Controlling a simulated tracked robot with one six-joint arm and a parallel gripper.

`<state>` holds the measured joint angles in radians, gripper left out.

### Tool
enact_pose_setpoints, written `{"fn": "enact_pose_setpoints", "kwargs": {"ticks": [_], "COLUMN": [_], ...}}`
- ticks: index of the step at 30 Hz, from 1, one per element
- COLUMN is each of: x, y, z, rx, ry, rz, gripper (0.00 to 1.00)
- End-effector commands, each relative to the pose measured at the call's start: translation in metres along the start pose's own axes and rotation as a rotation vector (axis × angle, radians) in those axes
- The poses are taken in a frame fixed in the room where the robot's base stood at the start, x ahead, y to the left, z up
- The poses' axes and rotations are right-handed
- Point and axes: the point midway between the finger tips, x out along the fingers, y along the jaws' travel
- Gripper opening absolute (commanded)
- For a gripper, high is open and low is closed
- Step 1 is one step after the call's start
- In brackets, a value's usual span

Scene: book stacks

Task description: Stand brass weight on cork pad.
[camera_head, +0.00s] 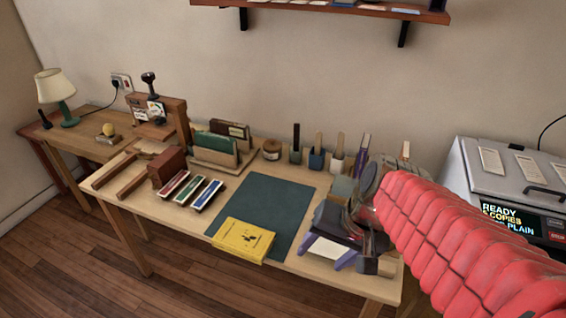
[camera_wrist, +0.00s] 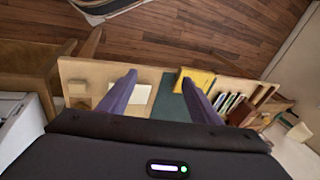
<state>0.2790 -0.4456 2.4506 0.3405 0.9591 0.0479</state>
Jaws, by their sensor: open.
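My gripper (camera_head: 321,259) is open and empty above the right part of the workbench (camera_head: 289,263). Its two purple fingers also show in the wrist view (camera_wrist: 158,78), spread apart with a white card (camera_wrist: 141,94) between and below them. I cannot make out the brass weight for certain in either view; my gripper and arm cover part of the bench's right end. I cannot surely identify the cork pad either. Small tan items (camera_wrist: 80,103) lie at the bench end left of the fingers in the wrist view, too small to name.
A yellow book (camera_head: 243,240) lies on the green mat (camera_head: 265,205). Stamp pads (camera_head: 190,190), a file rack (camera_head: 216,160) and tool cups (camera_head: 316,158) stand left and behind. A copier (camera_head: 515,190) is at right. A lamp (camera_head: 56,90) stands on the side table. The mat's middle is clear.

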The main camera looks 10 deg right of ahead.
Motion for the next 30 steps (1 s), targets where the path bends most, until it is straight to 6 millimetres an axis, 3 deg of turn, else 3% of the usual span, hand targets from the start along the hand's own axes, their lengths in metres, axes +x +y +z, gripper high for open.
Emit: {"fn": "enact_pose_setpoints", "kwargs": {"ticks": [15, 30], "x": [-0.053, -0.058], "y": [-0.019, -0.02], "z": [0.02, 0.02], "rx": [-0.504, -0.548], "ry": [0.243, 0.268], "rz": [0.135, 0.148], "gripper": [0.58, 0.58]}}
